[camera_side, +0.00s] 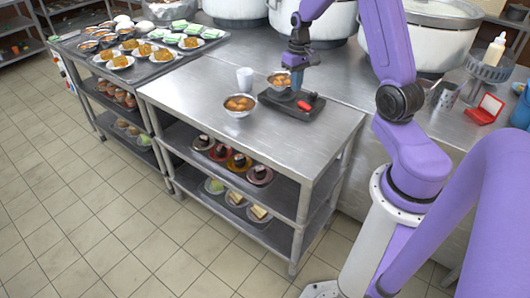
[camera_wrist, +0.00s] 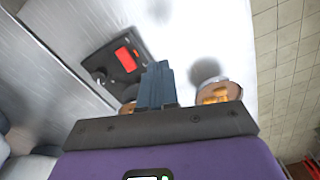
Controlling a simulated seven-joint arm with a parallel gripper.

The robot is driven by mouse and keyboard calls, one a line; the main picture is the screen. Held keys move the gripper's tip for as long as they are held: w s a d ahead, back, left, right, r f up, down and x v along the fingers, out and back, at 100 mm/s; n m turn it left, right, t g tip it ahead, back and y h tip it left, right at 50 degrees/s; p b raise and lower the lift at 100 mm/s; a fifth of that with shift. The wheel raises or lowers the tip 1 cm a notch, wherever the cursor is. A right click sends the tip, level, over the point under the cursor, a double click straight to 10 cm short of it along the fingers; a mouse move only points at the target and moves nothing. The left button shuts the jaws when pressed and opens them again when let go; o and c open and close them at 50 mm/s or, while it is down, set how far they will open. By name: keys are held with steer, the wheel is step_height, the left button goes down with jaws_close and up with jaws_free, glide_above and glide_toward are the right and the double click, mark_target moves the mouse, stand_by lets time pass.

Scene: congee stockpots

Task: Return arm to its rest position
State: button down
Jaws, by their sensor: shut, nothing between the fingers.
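My gripper (camera_side: 297,87) is purple and dark and hangs low over the steel table, close beside a bowl of orange food (camera_side: 279,79) on a black device like a scale (camera_side: 273,100). Its fingers overlap the bowl's right side in the side view; I cannot tell whether they touch it. In the wrist view the dark blue fingers (camera_wrist: 156,68) are together with nothing between them. The black device (camera_wrist: 106,62) with its red panel shows left of them. The bowl on it is mostly hidden behind the fingers.
Large stockpots (camera_side: 325,20) stand behind. A red open case (camera_side: 485,109) and a bottle stand (camera_side: 487,68) are at right. The table's front is clear.

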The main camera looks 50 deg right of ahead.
steer(key=s+a+r+n, duration=0.2)
steer(key=s+a+n, duration=0.1)
steer(key=a, duration=0.5)
steer(key=s+a+r+n, duration=0.2)
steer(key=a, duration=0.5)
steer(key=s+a+r+n, duration=0.3)
steer(key=a, duration=0.5)
steer(key=s+a+r+n, duration=0.1)
steer(key=s+n, duration=0.3)
steer(key=s, duration=0.5)
steer(key=s+a+r+n, duration=0.1)
steer(key=s+a+n, duration=0.3)
steer(key=s, duration=0.5)
steer(key=shift+s+a, duration=0.15)
steer(key=shift+a, duration=0.1)
